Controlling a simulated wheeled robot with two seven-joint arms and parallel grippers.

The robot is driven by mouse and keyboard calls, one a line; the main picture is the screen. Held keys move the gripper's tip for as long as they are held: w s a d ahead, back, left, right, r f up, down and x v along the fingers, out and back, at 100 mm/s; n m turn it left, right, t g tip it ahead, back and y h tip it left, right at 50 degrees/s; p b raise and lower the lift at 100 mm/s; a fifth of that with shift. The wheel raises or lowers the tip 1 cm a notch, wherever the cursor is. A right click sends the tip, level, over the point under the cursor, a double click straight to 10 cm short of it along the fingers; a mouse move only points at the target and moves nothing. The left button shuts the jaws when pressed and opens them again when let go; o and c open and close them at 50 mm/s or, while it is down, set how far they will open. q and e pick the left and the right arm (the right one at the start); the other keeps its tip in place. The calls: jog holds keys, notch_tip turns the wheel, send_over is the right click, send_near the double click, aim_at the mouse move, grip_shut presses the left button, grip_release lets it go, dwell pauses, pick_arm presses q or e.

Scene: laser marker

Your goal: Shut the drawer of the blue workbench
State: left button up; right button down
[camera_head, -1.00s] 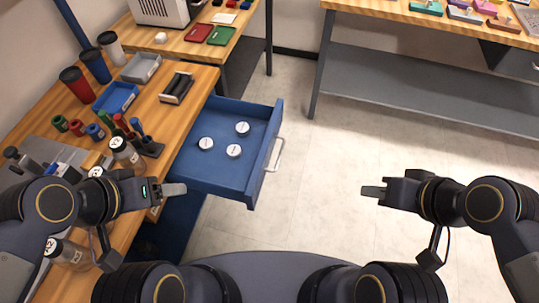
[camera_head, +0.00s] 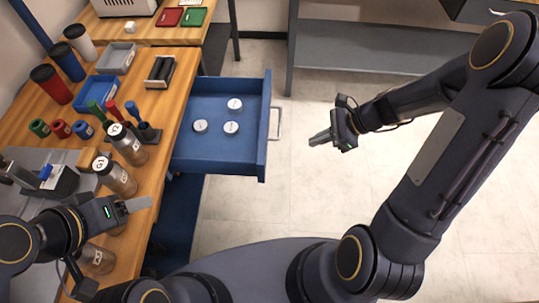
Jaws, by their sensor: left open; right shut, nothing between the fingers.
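The blue drawer (camera_head: 215,164) stands pulled out to the right from the blue workbench (camera_head: 172,238), whose wooden top (camera_head: 178,93) is at the left. Several round white-topped items, such as one lid (camera_head: 231,127), lie inside it. A silver handle (camera_head: 277,123) is on its front panel (camera_head: 263,145). My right gripper (camera_head: 318,139) is shut and empty, to the right of the handle and apart from it, pointing left. My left gripper (camera_head: 138,204) is over the bench's right edge, left of and nearer than the drawer; it is open and empty.
Bottles (camera_head: 127,144), cups (camera_head: 51,84), a blue tray (camera_head: 103,91) and a grey device (camera_head: 45,180) crowd the bench top. A grey shelf table (camera_head: 365,50) stands at the back right. The pale floor right of the drawer is clear.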

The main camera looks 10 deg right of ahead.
jog(key=a+r+b+x, duration=0.1)
jog(key=r+x, duration=0.1)
jog(key=x, duration=1.1)
jog(key=shift+w+a, duration=0.3)
jog(key=shift+a, duration=0.1)
jog(key=shift+a, duration=0.1)
jog(key=w+a, duration=0.1)
jog(key=a, duration=0.3)
jog(key=w+a+b, duration=0.1)
jog(key=a, duration=0.3)
jog(key=w+a, duration=0.1)
jog(key=a, duration=0.4)
jog(key=shift+w+a, duration=0.1)
jog(key=shift+w, duration=0.2)
jog(key=w+a+p, duration=0.1)
jog(key=a, duration=0.3)
jog(key=w+a+p, duration=0.1)
jog(key=a, duration=0.2)
jog(key=w+a+p, duration=0.1)
jog(key=a, duration=0.3)
jog(key=shift+w+a+r, duration=0.1)
jog(key=shift+w+a, duration=0.1)
jog(key=shift+a, duration=0.1)
jog(key=shift+w+a, duration=0.2)
jog(key=shift+a, duration=0.55)
